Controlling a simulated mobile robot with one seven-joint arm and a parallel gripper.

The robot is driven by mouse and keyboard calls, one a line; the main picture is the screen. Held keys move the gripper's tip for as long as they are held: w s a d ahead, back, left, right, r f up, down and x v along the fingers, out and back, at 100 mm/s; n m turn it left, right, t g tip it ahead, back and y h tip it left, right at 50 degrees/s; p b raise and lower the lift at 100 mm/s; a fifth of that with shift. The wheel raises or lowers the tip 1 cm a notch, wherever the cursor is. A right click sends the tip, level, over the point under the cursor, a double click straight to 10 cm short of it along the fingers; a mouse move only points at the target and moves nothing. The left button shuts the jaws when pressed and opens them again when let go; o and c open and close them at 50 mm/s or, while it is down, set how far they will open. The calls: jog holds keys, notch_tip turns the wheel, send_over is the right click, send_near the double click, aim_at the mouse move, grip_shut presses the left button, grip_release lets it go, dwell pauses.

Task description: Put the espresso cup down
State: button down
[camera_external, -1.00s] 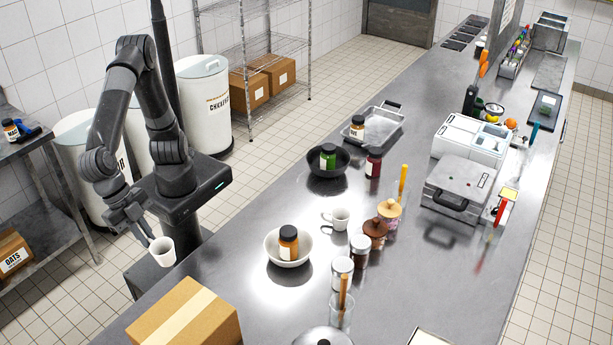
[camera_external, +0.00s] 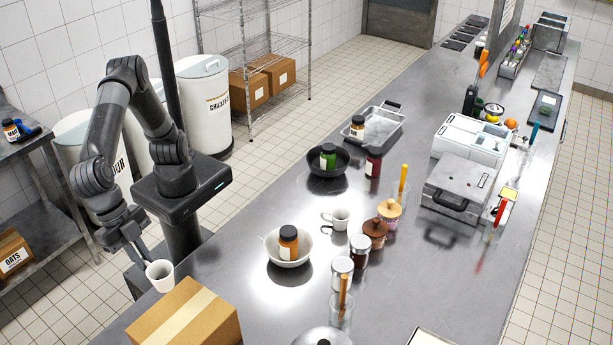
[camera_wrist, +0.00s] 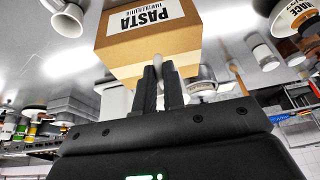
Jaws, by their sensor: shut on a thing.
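The espresso cup (camera_external: 160,276) is a small white cup at the lower left of the external view. My gripper (camera_external: 145,258) is shut on it and holds it beside the near-left edge of the steel counter (camera_external: 250,215). The cup looks roughly upright. I cannot tell whether its base touches the counter. In the wrist view my gripper's dark fingers (camera_wrist: 160,88) are close together.
A cardboard box (camera_external: 187,318) labelled PASTA stands right beside the cup. A white bowl with an orange jar (camera_external: 288,248) and a white mug (camera_external: 339,219) stand farther right. Bare counter lies between the box and the bowl.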

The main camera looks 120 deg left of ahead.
aim_at(157, 276)
jog(key=shift+w+a+f, duration=0.2)
jog(key=shift+w+f, duration=0.2)
jog(key=shift+w, duration=0.2)
jog(key=shift+w+a+f, duration=0.2)
jog(key=shift+w+f, duration=0.2)
jog(key=shift+w, duration=0.2)
jog(key=shift+f, duration=1.95)
jog(key=shift+f, duration=0.1)
jog(key=c, duration=1.5)
grip_release()
jog(key=v, duration=1.2)
jog(key=shift+a, duration=0.1)
